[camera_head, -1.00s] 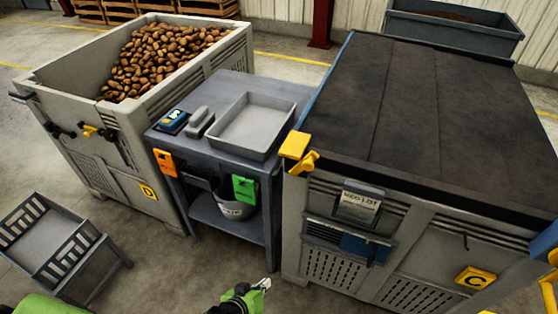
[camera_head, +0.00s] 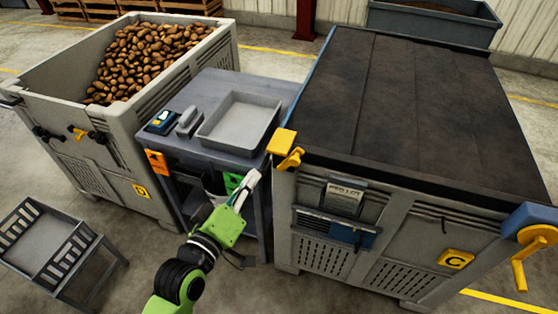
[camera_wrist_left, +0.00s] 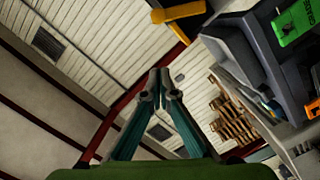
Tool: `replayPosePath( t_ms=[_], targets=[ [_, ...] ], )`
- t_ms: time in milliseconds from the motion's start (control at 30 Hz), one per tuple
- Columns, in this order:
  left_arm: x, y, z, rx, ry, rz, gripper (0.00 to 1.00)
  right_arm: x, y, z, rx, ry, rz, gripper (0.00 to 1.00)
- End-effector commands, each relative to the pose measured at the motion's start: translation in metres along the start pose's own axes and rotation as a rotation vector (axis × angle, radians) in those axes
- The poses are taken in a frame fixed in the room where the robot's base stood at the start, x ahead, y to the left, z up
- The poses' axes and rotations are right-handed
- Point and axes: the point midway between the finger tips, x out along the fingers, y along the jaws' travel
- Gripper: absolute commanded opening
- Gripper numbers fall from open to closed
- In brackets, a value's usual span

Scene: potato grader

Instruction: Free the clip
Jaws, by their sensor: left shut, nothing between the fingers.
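A yellow clip (camera_head: 281,142) sits at the near left top corner of the dark-covered crate (camera_head: 420,215), with a yellow lever (camera_head: 291,159) just below it. My left gripper (camera_head: 252,181) is shut and empty. In the head view it is below and left of the lever, apart from it, in front of the small table. It points up and to the right. In the left wrist view the fingertips (camera_wrist_left: 158,76) meet, with nothing between them. My right gripper is not in view.
The small grey table (camera_head: 225,82) holds a grey tray (camera_head: 238,122); a green tag (camera_head: 232,182) hangs on its front. A potato crate (camera_head: 120,125) stands left. A yellow crank (camera_head: 520,262) is at the right. A slatted stand (camera_head: 45,245) is at lower left.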

Motion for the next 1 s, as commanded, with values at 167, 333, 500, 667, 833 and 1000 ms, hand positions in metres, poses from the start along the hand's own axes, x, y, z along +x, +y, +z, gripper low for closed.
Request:
replayPosePath(
  t_ms=[167,333,500,667,833,1000],
  targets=[
    [0.001,-0.001,0.000,0.001,0.000,-0.001,0.00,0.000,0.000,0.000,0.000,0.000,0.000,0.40],
    [0.011,0.000,-0.001,0.001,0.001,0.000,0.00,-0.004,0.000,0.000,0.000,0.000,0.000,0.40],
    [0.040,0.001,-0.002,0.002,0.002,0.000,0.00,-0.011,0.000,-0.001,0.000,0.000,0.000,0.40],
    [0.072,0.001,-0.002,0.002,0.000,-0.001,0.00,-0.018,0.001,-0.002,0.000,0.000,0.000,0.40],
    [0.101,0.001,-0.001,0.002,0.000,-0.001,0.00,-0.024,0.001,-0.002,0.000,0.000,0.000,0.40],
    [0.107,-0.001,0.025,0.000,-0.003,-0.004,0.00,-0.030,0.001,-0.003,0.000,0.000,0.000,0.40]
  ],
)
